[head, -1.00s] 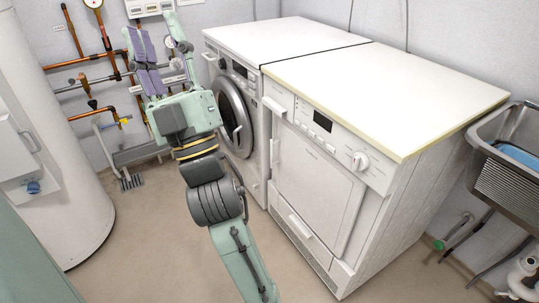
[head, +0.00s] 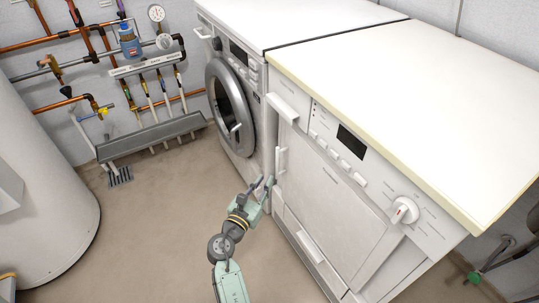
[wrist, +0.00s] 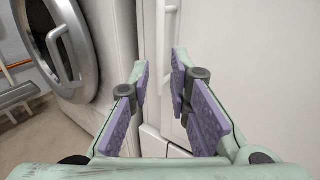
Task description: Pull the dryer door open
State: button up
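The white machine on the right has a flat, square-cornered door (head: 330,190), which appears closed. A white vertical handle (head: 281,162) sits at its left edge. The machine on the left has a round, grey-rimmed door (head: 229,108), also shut. I cannot tell from labels which one is the dryer. My gripper (head: 263,183) is low in front of the gap between the machines, near the lower end of the vertical handle. In the wrist view my gripper (wrist: 158,75) is open and empty.
A white water tank (head: 40,170) stands at the left. Pipes and a grey trough (head: 150,138) run along the back wall. The floor (head: 160,230) in front of the machines is clear.

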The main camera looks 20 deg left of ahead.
aim_at(277, 163)
jog(key=w, duration=1)
jog(key=shift+w+d+r+p, duration=0.1)
jog(key=shift+d+r+p, duration=0.05)
jog(key=shift+d+p, duration=0.25)
jog(key=shift+c, duration=0.2)
grip_shut()
